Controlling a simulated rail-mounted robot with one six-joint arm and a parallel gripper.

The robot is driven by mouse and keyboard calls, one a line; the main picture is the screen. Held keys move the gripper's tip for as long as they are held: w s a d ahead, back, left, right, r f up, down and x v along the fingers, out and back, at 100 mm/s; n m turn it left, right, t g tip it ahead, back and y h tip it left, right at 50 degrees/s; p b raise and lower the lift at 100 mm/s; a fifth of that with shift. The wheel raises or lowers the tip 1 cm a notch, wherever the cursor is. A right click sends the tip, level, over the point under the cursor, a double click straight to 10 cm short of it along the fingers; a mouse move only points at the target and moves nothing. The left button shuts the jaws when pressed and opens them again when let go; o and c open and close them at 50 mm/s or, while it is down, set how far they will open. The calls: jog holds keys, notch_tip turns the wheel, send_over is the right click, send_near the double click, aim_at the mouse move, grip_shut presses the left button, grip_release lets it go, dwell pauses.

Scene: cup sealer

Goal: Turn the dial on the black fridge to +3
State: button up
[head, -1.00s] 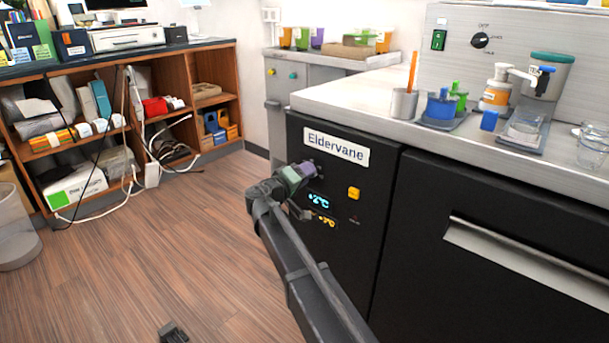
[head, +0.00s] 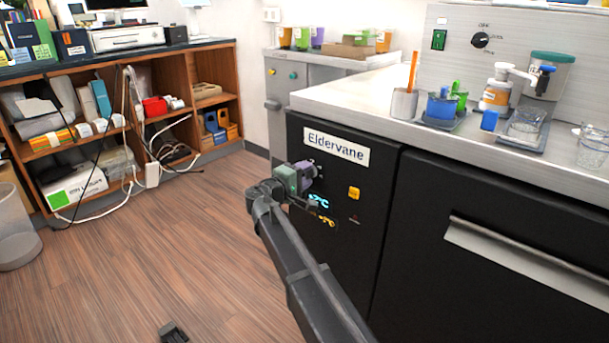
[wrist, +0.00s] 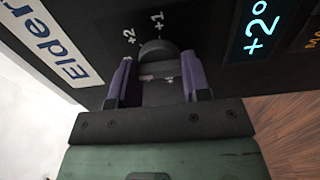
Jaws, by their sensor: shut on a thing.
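The black fridge (head: 375,170) has an "Eldervane" label on its front panel. The dark round dial (wrist: 157,50) shows between my purple fingers in the wrist view, with "+2" and "+1" printed beside it. My gripper (wrist: 157,82) is shut on the dial, one finger on each side. In the head view my gripper (head: 312,171) is against the panel below the label and hides the dial. The blue display (wrist: 262,28) reads "+2°" in the wrist view; its edge is cut off. The dial's pointer and the +3 mark cannot be made out.
A yellow button (head: 354,193) sits right of the gripper on the panel. A drawer with a long metal handle (head: 520,262) is to the right. The counter above holds cups and a pump bottle (head: 497,92). The wooden floor left of the fridge is mostly clear.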

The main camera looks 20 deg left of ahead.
jog(key=o, duration=0.9)
jog(key=v, duration=1.1)
jog(key=shift+d, duration=0.1)
jog(key=shift+d+f, duration=0.1)
jog(key=shift+f, duration=0.05)
